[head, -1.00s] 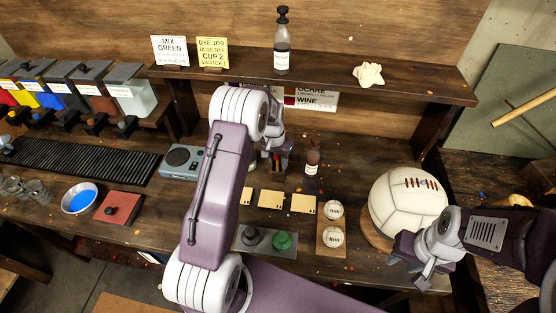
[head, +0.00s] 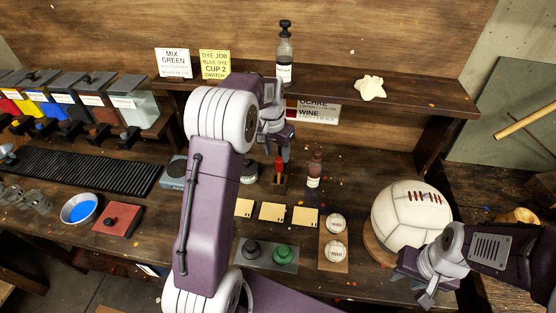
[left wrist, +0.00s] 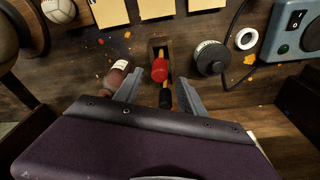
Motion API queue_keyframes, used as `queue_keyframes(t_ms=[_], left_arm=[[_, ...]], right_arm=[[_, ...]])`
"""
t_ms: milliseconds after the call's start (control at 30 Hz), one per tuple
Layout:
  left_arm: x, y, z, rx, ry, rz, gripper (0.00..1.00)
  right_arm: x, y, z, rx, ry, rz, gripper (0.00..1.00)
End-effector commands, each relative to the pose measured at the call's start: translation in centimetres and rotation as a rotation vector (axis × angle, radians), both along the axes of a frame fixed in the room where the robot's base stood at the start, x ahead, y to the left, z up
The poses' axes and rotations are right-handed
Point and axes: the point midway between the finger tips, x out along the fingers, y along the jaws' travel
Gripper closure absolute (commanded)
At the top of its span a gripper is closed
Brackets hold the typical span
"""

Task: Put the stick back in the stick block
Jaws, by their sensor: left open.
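The stick block is a small dark wooden block (head: 281,183) at the back of the bench, under the shelf; it also shows in the left wrist view (left wrist: 158,44). A red-ended stick (left wrist: 160,70) and a black-ended stick with a yellowish shaft (left wrist: 165,98) show by the block in the left wrist view. My left gripper (head: 277,152) is open above the block, with both stick ends between its fingers (left wrist: 159,86). I cannot tell whether the fingers touch them; the sticks' lower ends are hidden. My right gripper (head: 423,289) is in front of the white ball, its jaw state unclear.
A dark-red labelled bottle (head: 314,174) stands just right of the block. A round dark pot (left wrist: 210,57) stands on its other side. Tan swatches (head: 271,212) lie in front. The shelf (head: 330,92) overhangs behind. The white leather ball (head: 408,212) is at the right.

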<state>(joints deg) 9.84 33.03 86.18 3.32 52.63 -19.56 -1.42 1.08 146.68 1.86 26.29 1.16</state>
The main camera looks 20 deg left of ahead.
Motion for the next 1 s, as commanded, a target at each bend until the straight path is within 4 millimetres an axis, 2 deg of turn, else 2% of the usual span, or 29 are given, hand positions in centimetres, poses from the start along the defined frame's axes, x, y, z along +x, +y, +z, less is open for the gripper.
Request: queue_keyframes(t_ms=[167,267,500,600,700,800,1000], left_arm=[[-0.5,-0.3,0.1,0.0,0.002,0.004,0.53],[-3.0,-1.8,-0.1,-0.004,0.011,0.021,0.53],[-14.1,-6.1,-2.0,-0.012,0.031,0.105,0.53],[-18.2,-7.0,-2.8,-0.014,0.037,0.132,0.53],[-20.9,-7.4,-3.5,-0.016,0.043,0.149,0.53],[-22.1,-7.6,-3.8,-0.016,0.045,0.158,0.53],[-22.3,-7.6,-3.9,-0.016,0.047,0.16,0.53]], right_arm=[[0.0,0.0,0.0,0.0,0.0,0.0,0.64],[0.0,0.0,0.0,0.0,0.0,0.0,0.64],[0.0,0.0,0.0,0.0,0.0,0.0,0.64],[0.0,0.0,0.0,0.0,0.0,0.0,0.64],[0.0,0.0,0.0,0.0,0.0,0.0,0.64],[0.0,0.0,0.0,0.0,0.0,0.0,0.64],[0.0,0.0,0.0,0.0,0.0,0.0,0.64]])
